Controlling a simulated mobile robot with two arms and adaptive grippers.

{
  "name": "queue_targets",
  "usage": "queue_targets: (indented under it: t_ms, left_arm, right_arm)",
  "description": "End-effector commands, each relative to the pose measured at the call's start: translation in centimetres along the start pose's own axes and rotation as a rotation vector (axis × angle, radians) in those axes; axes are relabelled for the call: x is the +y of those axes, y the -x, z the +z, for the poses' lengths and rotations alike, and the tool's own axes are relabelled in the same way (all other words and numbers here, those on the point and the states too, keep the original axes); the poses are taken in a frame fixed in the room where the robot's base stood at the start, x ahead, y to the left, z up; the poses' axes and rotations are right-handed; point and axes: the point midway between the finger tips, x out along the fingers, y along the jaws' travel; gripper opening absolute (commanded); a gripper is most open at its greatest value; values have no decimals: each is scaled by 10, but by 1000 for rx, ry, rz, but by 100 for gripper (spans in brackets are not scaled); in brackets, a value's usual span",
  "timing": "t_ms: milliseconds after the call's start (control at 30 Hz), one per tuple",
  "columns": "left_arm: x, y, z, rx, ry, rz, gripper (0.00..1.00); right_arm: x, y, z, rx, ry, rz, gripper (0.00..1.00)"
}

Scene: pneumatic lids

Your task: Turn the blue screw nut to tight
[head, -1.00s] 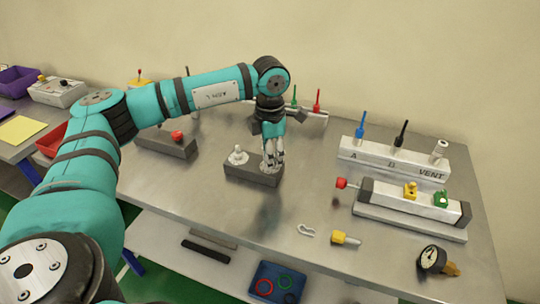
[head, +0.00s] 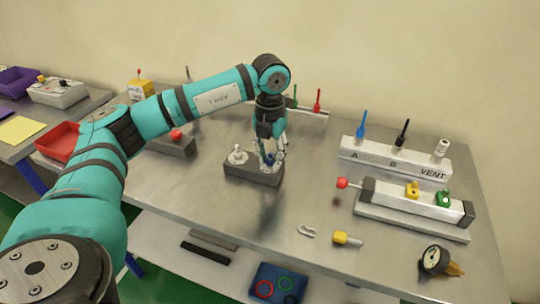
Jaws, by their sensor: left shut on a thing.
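The blue screw nut (head: 268,158) shows as a small blue patch between the fingers of my left gripper (head: 269,160). It sits at the right end of a dark grey block (head: 250,175) near the middle of the table. The left gripper points down and is shut on the nut; the fingers hide most of it. A white fitting (head: 238,156) stands at the left end of the same block, beside the gripper. My right gripper is not in view.
A white block marked A, B and VENT (head: 395,160) and a cylinder unit (head: 415,203) stand to the right. A yellow-tipped part (head: 342,238), a clip (head: 307,231) and a gauge (head: 435,260) lie near the front edge. A red tray (head: 62,142) is at left.

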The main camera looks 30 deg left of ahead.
Motion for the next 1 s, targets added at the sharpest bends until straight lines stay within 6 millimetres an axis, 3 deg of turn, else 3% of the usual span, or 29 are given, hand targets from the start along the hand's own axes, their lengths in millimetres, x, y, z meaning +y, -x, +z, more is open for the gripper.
queue_targets:
  t_ms: [600,1000]
  left_arm:
    - [0,2,2,-6,560,-3,0]
    - [0,2,2,-6,763,-4,0]
  right_arm:
    - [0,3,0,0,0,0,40]
    - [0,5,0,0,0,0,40]
